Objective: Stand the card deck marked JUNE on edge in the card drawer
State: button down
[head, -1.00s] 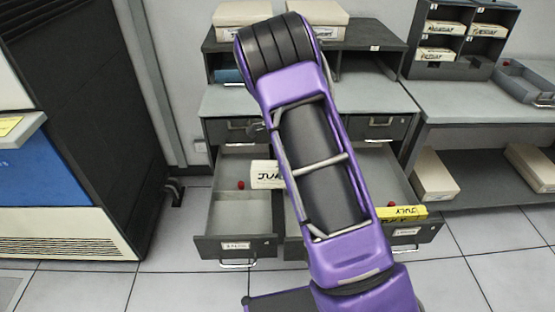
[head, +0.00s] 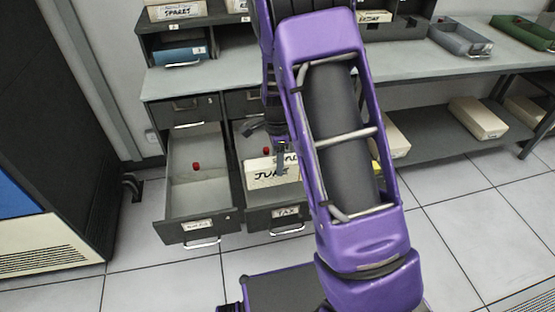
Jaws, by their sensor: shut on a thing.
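The card deck marked JUNE (head: 270,174) is a cream block with dark lettering, held upright over the front part of the middle open drawer (head: 287,218), whose front label seems to read TAX. My gripper (head: 279,158) is shut on the deck from above, one finger showing against its face. I cannot tell whether the deck's bottom touches the drawer floor, as the drawer front hides it. The left open drawer (head: 198,223) has a label too small to read and holds only a small red object (head: 196,166). I cannot tell which is the card drawer.
My purple arm covers the area right of the middle drawer; a sliver of yellow (head: 375,172) shows beside it. A second red object (head: 266,152) sits behind the deck. Cream boxes (head: 478,117) lie on the lower right shelf. Grey (head: 460,38) and green (head: 525,32) trays stand on the counter.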

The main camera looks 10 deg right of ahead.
jog(key=shift+f, duration=0.15)
jog(key=shift+f+b, duration=1.55)
jog(key=shift+f, duration=0.8)
jog(key=shift+f, duration=0.1)
jog(key=shift+f+b, duration=0.9)
jog(key=shift+f, duration=1.3)
jog(key=shift+c, duration=1)
grip_release()
jog(key=shift+f, duration=0.1)
